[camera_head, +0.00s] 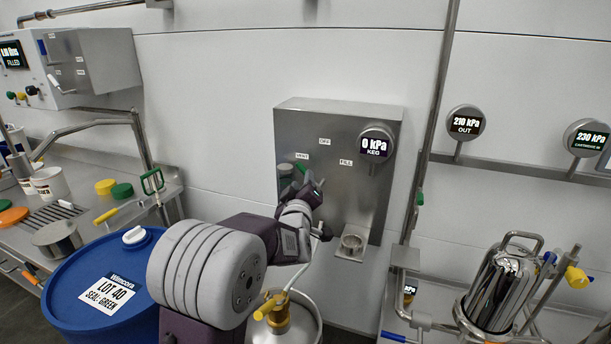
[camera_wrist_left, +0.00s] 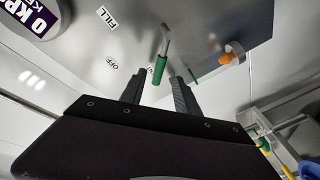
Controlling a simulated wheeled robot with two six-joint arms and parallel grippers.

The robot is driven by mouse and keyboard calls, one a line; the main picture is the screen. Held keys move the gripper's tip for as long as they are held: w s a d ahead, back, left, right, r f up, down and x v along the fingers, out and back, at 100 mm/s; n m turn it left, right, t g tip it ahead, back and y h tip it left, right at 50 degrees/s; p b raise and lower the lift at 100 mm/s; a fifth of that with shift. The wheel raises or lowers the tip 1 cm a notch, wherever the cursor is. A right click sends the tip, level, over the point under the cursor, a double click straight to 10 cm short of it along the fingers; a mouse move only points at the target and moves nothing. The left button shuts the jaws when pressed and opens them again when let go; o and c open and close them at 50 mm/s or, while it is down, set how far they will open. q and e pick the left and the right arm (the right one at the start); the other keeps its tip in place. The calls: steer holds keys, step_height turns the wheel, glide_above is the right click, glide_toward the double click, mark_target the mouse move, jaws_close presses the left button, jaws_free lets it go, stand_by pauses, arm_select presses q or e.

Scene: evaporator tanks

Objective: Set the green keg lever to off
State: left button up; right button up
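The green keg lever (camera_head: 302,168) is on the steel keg panel (camera_head: 340,120), its green end close to the VENT label (camera_head: 302,156). The OFF label (camera_head: 325,141) is at the top middle and the FILL label (camera_head: 346,162) to the right. My left gripper (camera_head: 317,186) is in front of the panel and hides part of the lever. In the left wrist view the fingers (camera_wrist_left: 157,92) are apart, with the green handle (camera_wrist_left: 160,70) just beyond and between their tips. I cannot tell whether they touch it. My right gripper is not in view.
The keg gauge (camera_head: 376,146) reads 0 kPa at the panel's right. A small steel cup holder (camera_head: 352,243) juts out below. A vertical pipe (camera_head: 432,130) runs right of the panel.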

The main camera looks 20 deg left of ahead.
mark_target(304, 173)
arm_select(q)
steer(key=x, duration=0.6)
steer(key=shift+w, duration=0.3)
steer(key=shift+c, duration=0.4)
jaws_close()
steer(key=shift+f, duration=0.1)
stand_by(0.5)
